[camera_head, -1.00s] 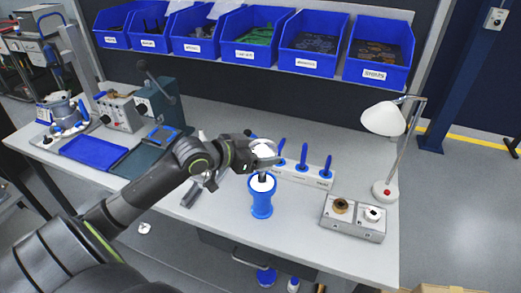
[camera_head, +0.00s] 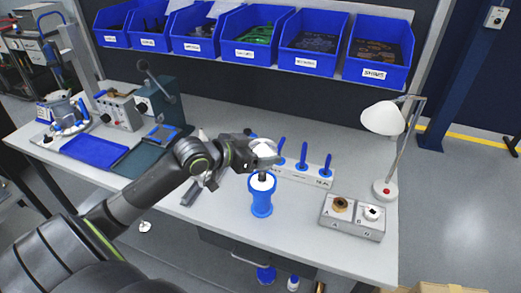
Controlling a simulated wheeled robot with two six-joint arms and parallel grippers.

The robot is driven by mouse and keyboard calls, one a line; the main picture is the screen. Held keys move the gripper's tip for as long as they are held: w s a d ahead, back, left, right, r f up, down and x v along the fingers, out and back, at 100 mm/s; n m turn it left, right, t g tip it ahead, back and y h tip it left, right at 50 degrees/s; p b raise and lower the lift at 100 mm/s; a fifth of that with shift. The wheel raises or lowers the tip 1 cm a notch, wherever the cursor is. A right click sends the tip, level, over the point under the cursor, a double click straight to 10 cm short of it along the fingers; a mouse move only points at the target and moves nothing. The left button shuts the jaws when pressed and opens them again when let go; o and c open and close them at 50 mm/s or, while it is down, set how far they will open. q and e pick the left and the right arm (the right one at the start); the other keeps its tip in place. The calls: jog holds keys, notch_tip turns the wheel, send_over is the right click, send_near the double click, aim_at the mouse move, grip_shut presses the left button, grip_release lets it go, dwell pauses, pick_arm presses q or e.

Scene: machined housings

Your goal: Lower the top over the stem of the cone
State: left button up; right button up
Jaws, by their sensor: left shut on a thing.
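A blue stand (camera_head: 261,208) stands upright on the bench near its front edge. A white piece (camera_head: 257,185) sits in its upper end, and a short dark part (camera_head: 264,177) rises from it; this looks like the cone and its stem. My left gripper (camera_head: 264,160) is directly above, very close to the dark part. It is shut on a small light-coloured piece (camera_head: 263,145), seemingly the top, mostly hidden by the fingers. I cannot tell whether the top touches the stem. My right gripper is not in view.
A white rack (camera_head: 306,177) with blue pegs stands just behind and right of the stand. A grey block with two round fittings (camera_head: 352,217) and a lamp (camera_head: 385,150) are farther right. Blue bins (camera_head: 251,35) line the back shelf.

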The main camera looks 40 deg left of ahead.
aim_at(260, 170)
pick_arm(q)
jog(key=shift+f, duration=0.3)
jog(key=shift+f+b, duration=1.05)
jog(key=shift+f, duration=0.15)
dwell(0.5)
jog(key=shift+f+b, duration=1.45)
jog(key=shift+f, duration=0.55)
dwell(0.7)
jog(key=o, duration=1.2)
jog(key=shift+s, duration=0.1)
